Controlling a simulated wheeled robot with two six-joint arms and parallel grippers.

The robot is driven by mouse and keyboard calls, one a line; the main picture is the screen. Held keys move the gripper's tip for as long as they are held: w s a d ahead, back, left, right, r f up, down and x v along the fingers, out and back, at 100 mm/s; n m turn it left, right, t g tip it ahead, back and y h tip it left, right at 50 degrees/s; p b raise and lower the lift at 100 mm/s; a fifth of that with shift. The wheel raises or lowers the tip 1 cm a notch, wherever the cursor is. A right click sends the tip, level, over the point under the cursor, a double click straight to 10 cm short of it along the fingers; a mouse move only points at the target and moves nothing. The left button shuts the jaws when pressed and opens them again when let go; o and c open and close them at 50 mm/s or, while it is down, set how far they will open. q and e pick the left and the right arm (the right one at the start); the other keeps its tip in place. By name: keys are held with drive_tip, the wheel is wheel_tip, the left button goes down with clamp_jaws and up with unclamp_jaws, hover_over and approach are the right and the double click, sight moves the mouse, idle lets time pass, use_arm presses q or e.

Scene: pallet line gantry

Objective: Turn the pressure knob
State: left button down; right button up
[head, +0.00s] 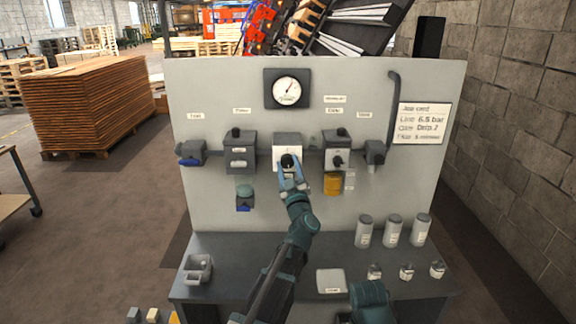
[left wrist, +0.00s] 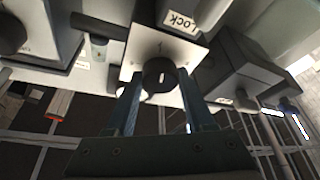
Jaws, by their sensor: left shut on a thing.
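The black pressure knob (head: 288,160) sits on the front of a light square block (head: 287,141) in the middle of the grey panel. My left gripper (head: 291,178) reaches up to it from below and is shut on it. In the left wrist view, the fingers (left wrist: 160,98) hold the two sides of the round knob (left wrist: 160,74), which has a pale mark on its face. A round gauge (head: 287,91) is above, its needle pointing up and slightly right. My right gripper is not in view; part of my right arm shows at the bottom.
Grey units (head: 240,152) and (head: 337,149) flank the knob block closely. A job card (head: 422,124) reading 6.5 bar hangs at the right. On the bench (head: 240,258) stand several canisters and small jars, a holder (head: 198,268) and a pale tray (head: 330,281).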

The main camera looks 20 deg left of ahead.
use_arm(q)
drive_tip(key=shift+n, duration=0.7)
drive_tip(key=shift+c, duration=1.3)
unclamp_jaws()
drive_tip(key=b+v, duration=0.4)
drive_tip(key=v, duration=0.9)
drive_tip(key=shift+s+d, duration=0.3)
drive_tip(key=shift+d, duration=0.1)
